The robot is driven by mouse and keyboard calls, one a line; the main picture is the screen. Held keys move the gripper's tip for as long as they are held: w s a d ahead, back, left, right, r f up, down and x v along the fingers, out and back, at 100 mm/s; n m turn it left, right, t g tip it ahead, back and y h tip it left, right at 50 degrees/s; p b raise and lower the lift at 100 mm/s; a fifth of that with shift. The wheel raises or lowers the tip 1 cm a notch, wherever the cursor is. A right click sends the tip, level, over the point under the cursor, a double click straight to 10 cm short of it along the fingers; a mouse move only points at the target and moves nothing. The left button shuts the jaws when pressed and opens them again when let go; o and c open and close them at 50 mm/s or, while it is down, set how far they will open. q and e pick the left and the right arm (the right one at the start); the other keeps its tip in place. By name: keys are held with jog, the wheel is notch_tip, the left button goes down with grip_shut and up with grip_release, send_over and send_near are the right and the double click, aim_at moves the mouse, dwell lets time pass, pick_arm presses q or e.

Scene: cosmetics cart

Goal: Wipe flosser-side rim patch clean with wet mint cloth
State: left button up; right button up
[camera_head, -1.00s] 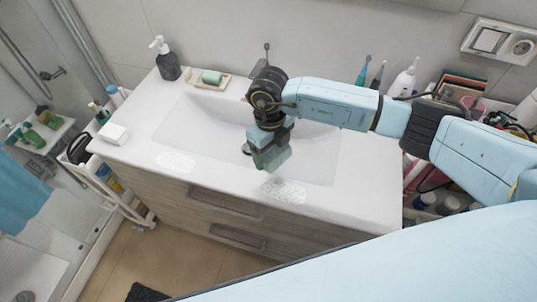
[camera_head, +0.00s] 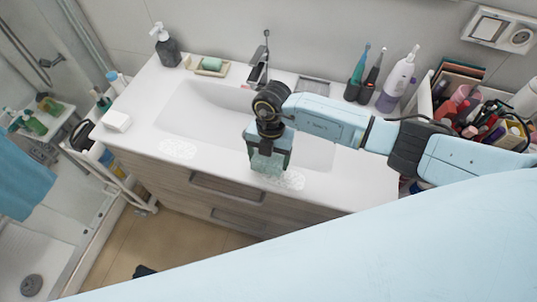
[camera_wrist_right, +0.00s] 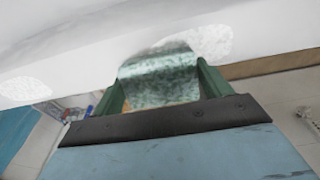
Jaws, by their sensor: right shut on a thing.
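My right gripper (camera_head: 268,160) is shut on the mint cloth (camera_head: 266,165), over the front rim of the sink. In the right wrist view the cloth (camera_wrist_right: 160,78) spans between the green fingers, mottled and wet-looking. The flosser-side rim patch (camera_head: 292,180) is a whitish speckled smear on the right part of the front rim. The cloth overlaps its left part in the head view; I cannot tell whether they touch. The patch also shows beside the cloth in the wrist view (camera_wrist_right: 213,42). The white and purple flosser (camera_head: 397,82) stands at the back right. My left gripper is out of view.
A second whitish patch (camera_head: 178,149) lies on the left front rim. The faucet (camera_head: 260,66) is behind my gripper. A full cosmetics bin (camera_head: 480,110) is at right.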

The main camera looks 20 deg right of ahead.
notch_tip(320, 180, down, 3)
jog(key=shift+r+b, duration=0.15)
jog(key=shift+b, duration=0.7)
jog(key=s+d+p, duration=0.1)
jog(key=d, duration=0.1)
jog(key=s+d+p, duration=0.3)
jog(key=d+p, duration=0.1)
jog(key=shift+s+d+r, duration=0.2)
jog(key=shift+r, duration=0.1)
jog(key=shift+s+d+f, duration=0.1)
jog(key=shift+s+d, duration=0.4)
jog(key=shift+d, duration=0.3)
jog(key=shift+f, duration=0.5)
jog(key=shift+a, duration=0.1)
